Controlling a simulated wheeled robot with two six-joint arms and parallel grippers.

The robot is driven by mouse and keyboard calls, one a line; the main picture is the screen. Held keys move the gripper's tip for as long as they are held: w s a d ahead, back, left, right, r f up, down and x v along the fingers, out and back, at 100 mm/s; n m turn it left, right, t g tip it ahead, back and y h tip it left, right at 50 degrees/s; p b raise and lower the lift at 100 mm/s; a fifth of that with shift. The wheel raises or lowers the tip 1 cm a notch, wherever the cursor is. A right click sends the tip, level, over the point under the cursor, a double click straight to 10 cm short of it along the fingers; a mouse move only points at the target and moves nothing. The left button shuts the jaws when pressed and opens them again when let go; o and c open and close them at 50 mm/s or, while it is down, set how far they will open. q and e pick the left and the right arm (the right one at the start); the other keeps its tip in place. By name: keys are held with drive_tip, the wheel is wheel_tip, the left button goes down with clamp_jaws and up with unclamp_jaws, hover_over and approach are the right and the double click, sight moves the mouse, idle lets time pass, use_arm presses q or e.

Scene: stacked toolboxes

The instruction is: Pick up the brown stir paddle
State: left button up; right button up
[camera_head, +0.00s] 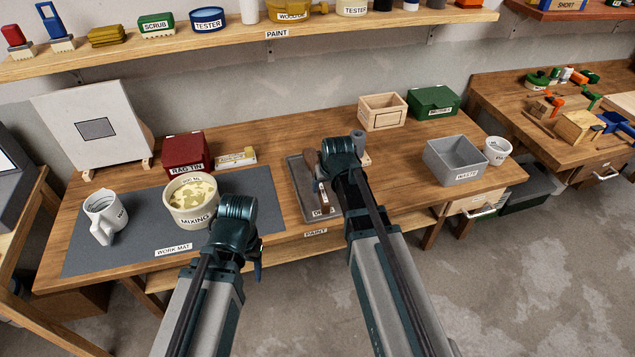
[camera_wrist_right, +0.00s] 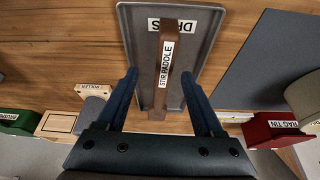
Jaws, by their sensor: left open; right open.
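The brown stir paddle (camera_head: 311,159) lies on a grey drip tray (camera_head: 295,178) near the middle of the bench. In the right wrist view the paddle (camera_wrist_right: 165,55) carries a STIR PADDLE label and lies along the tray (camera_wrist_right: 130,20). My right gripper (camera_wrist_right: 160,74) is open, with one finger on each side of the paddle; I see a gap on both sides. In the head view my right gripper (camera_head: 322,187) is over the tray and partly hides the paddle. My left gripper (camera_head: 257,270) is open near the front bench edge, mostly hidden by its own arm.
A MIXING pot (camera_head: 191,212) and a white jug (camera_head: 103,216) stand on the dark work mat (camera_head: 85,258). A red rag tin (camera_head: 185,153) is behind. A roller (camera_head: 357,143) is close to my right wrist. The grey waste bin (camera_head: 455,165) stands further right.

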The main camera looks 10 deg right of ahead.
sight(323, 191)
drive_tip(key=b+x, duration=0.4)
drive_tip(key=x, duration=0.1)
drive_tip(key=shift+w+a+f+b, duration=0.1)
drive_tip(key=shift+a+f+b, duration=0.05)
drive_tip(key=shift+a+b, duration=0.2)
drive_tip(key=shift+c, duration=0.5)
clamp_jaws()
